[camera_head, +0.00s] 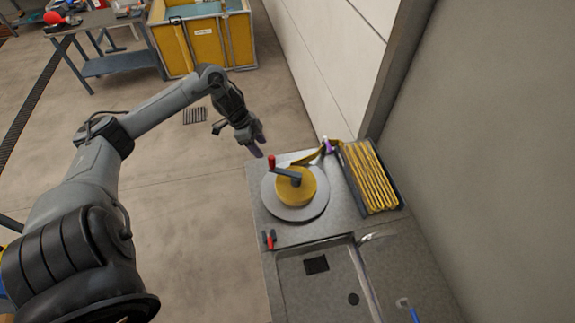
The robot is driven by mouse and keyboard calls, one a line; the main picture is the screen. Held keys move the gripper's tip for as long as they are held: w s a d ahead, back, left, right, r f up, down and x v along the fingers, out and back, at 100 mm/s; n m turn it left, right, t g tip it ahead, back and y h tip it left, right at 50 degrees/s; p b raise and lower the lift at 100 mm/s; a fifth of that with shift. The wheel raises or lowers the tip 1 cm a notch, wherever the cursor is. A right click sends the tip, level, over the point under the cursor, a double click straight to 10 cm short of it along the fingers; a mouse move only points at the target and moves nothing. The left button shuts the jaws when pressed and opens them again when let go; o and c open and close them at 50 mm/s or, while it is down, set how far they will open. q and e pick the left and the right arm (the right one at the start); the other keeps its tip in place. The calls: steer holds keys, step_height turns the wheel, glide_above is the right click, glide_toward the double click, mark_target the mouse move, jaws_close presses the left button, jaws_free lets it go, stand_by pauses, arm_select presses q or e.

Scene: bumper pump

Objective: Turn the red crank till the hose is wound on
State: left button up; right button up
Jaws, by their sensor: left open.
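The red crank (272,162) stands up at the end of a dark arm on top of a yellow reel (297,187). The reel sits on a round grey plate (313,212) on the counter. The yellow hose (369,178) lies in flat folds in a dark tray at the right, and a strand of it (314,156) runs towards the reel. My left gripper (258,148) is open, just up and left of the crank handle and apart from it in the picture. My right gripper is not in view.
The grey counter (345,213) has a sink (325,285) at the front and a small red-handled tool (269,239) on its left edge. A wall closes the right side. A yellow bin (203,40) and a workbench (120,64) stand far back. The floor at left is open.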

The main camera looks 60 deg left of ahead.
mark_target(270, 157)
arm_select(q)
steer(key=x, duration=0.7)
steer(key=w+x, duration=0.1)
steer(key=x, duration=0.2)
jaws_close()
stand_by(0.4)
